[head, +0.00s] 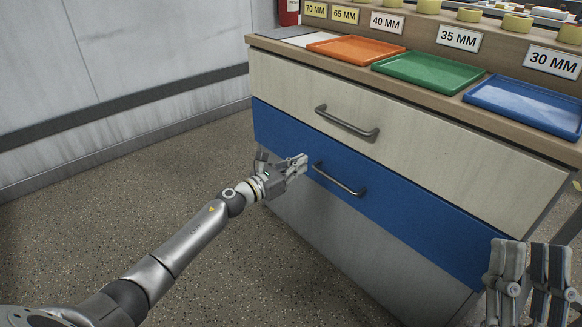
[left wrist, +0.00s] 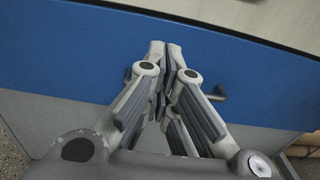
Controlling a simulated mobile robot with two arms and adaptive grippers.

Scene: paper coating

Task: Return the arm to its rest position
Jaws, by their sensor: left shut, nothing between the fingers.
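My left gripper (head: 301,162) reaches in from the left on my extended arm, in front of the blue drawer (head: 400,205). Its fingertips are just left of the dark bar handle (head: 338,180) of that drawer; whether they touch anything cannot be told. In the left wrist view the left gripper (left wrist: 165,48) is shut and empty, with its tips together before the blue front (left wrist: 60,60). A bit of the handle (left wrist: 219,92) shows behind a finger. My right gripper (head: 528,262) is at the lower right, fingers side by side; its opening is unclear.
The cabinet has a pale upper drawer (head: 400,120) with a handle (head: 346,124); both drawers look closed. Orange (head: 355,49), green (head: 430,71) and blue (head: 525,104) trays lie on top, before labelled tape rolls. Open floor (head: 120,210) lies left, up to a wall (head: 130,60).

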